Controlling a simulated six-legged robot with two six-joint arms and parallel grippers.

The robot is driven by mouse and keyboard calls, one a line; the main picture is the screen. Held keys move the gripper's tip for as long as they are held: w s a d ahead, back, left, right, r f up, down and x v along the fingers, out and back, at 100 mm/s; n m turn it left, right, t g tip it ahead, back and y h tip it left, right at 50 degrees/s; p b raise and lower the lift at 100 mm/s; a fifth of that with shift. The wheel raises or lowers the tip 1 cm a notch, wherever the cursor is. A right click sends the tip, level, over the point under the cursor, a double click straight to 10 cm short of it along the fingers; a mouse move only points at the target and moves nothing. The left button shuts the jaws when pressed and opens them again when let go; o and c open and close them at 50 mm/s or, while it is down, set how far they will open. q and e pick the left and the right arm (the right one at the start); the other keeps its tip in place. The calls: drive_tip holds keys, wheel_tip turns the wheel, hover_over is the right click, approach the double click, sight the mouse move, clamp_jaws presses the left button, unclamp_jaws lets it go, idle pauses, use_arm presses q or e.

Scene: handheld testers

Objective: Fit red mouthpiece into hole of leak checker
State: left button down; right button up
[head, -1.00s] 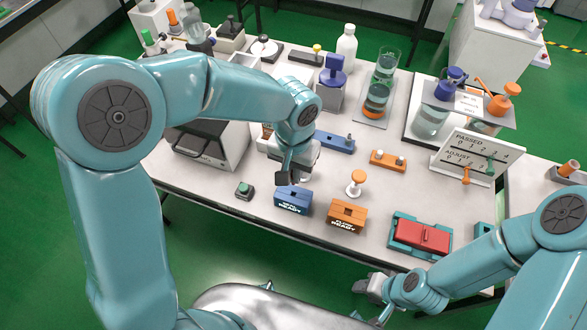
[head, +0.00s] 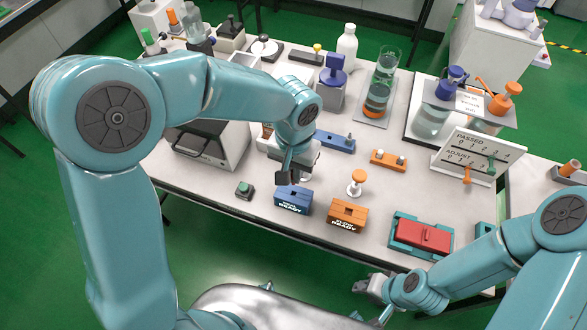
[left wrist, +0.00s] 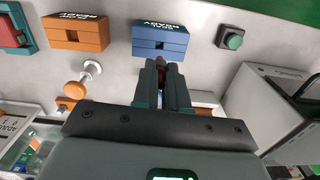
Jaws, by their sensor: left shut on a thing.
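My left gripper (head: 287,176) hangs just behind the blue block (head: 293,200), which is lettered in white with "READY" and seems to be the leak checker. In the left wrist view the gripper (left wrist: 166,68) is shut on a small reddish piece (left wrist: 174,76), apparently the red mouthpiece, mostly hidden between the fingers. The blue block (left wrist: 160,44) has a dark square hole in the face towards the fingers. The fingertips point at that hole; I cannot tell whether they touch the block. My right gripper (head: 370,287) is off the table's front edge; its opening is unclear.
An orange READY block (head: 347,214) stands right of the blue one, with a white-and-orange knob (head: 357,182) behind. A green button (head: 244,190) sits left. A red piece in a teal tray (head: 393,238) lies right. A grey box (head: 205,148) stands back left.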

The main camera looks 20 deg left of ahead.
use_arm(q)
drive_tip(key=shift+f+b, duration=2.85)
drive_tip(key=shift+f, duration=0.45)
drive_tip(key=c, duration=1.1)
unclamp_jaws()
drive_tip(key=shift+r, duration=0.2)
wheel_tip(320, 180, up, 16)
drive_tip(key=shift+w+r+p, duration=0.1)
drive_tip(key=shift+p, duration=0.95)
